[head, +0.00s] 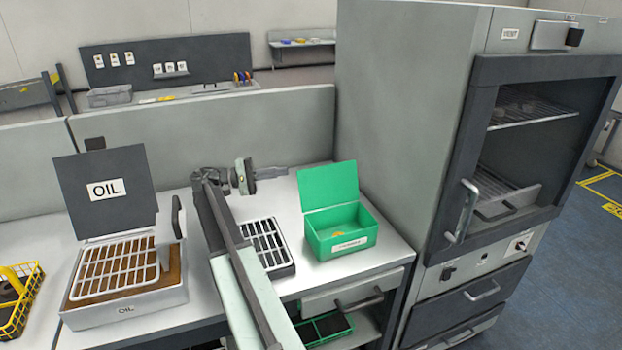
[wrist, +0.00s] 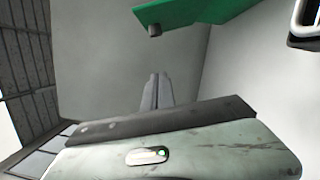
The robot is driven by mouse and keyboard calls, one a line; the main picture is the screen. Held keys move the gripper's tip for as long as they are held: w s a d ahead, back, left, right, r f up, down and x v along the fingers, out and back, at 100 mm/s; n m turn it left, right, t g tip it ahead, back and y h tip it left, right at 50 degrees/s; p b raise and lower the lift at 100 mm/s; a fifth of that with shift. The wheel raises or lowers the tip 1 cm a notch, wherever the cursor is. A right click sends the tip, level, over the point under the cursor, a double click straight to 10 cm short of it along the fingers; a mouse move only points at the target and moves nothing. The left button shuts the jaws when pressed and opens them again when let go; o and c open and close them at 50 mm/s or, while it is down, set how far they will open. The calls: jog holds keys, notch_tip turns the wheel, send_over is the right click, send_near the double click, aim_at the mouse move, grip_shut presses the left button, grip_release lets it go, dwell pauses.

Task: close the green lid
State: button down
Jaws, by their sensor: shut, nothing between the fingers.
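The green box (head: 342,240) stands on the worktop with its green lid (head: 328,186) raised at its back edge. Part of the green lid (wrist: 195,12) shows at the top of that view, beyond the fingertips.
A dark rack tray (head: 266,245) sits left of the green box, partly behind my arm. A box marked OIL (head: 125,310) with an open dark lid is further left. A tall grey cabinet (head: 400,130) stands close on the right. A low partition (head: 260,130) runs behind the worktop.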

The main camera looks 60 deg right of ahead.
aim_at(315, 169)
jog(key=shift+s+d+r+p, duration=0.4)
jog(key=shift+s+d, duration=0.25)
jog(key=shift+s, duration=1.1)
jog(key=shift+s+d+r+p, duration=0.35)
jog(key=shift+s+d, duration=0.35)
jog(key=shift+s, duration=1.05)
jog(key=shift+s+d+r+p, duration=0.35)
jog(key=shift+s+d, duration=0.3)
jog(key=shift+s, duration=1.1)
